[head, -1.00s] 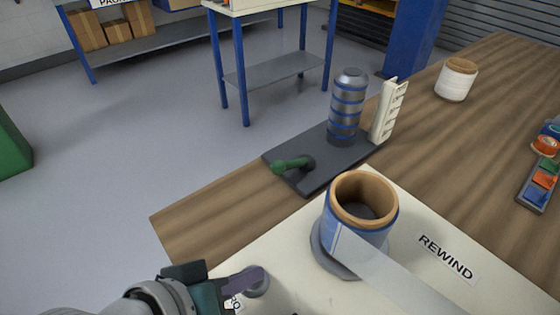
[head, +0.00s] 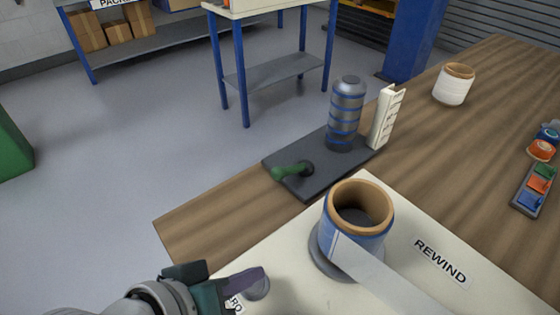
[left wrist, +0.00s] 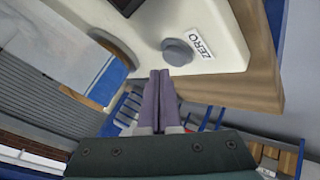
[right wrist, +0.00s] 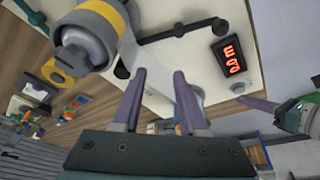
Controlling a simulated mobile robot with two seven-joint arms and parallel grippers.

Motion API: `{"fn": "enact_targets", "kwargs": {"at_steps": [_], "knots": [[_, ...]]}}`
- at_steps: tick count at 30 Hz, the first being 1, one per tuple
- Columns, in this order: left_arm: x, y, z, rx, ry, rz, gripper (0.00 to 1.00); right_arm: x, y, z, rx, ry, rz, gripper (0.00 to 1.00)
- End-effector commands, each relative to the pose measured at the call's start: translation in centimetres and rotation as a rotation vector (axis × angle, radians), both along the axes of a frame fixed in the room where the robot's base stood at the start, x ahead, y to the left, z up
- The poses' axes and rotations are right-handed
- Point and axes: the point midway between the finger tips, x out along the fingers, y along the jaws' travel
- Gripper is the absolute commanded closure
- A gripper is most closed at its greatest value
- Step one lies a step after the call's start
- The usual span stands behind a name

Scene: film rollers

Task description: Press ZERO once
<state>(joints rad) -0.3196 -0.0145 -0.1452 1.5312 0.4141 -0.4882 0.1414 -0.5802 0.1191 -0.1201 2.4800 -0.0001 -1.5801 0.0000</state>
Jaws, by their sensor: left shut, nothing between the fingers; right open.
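The ZERO button is a grey round knob (left wrist: 178,51) on the cream panel, beside a white ZERO label (left wrist: 201,43) in the left wrist view. In the head view the button (head: 258,290) is partly covered by my left gripper (head: 258,273). That gripper is shut and empty, and its purple fingertips (left wrist: 160,74) are right by the knob's edge in the left wrist view. I cannot tell whether they touch it. My right gripper (right wrist: 161,72) is open and empty over the panel. It is out of the head view.
A film roll (head: 357,220) with a clear strip stands on the panel by the REWIND label (head: 441,261). A red-digit display (right wrist: 230,58) shows in the right wrist view. A dark plate (head: 325,172) with a green handle, a white roll (head: 453,86) and coloured switches (head: 536,186) are on the wooden table.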

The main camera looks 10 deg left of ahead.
Motion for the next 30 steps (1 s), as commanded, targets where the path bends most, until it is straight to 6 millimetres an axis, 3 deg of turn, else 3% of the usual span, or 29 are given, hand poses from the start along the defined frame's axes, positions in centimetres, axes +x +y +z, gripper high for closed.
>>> {"fn": "enact_targets", "kwargs": {"at_steps": [8,23,30], "knots": [[0.0,0.0,0.4,0.000,0.000,0.000,1.00,0.0,0.0,0.5,0.000,0.000,0.000,0.58],[0.0,0.0,5.0,0.001,0.000,0.000,1.00,0.0,0.0,5.4,-0.001,0.000,0.001,0.58],[0.0,0.0,5.0,0.000,0.000,0.000,1.00,0.0,0.0,5.4,-0.001,0.000,0.001,0.58]]}}
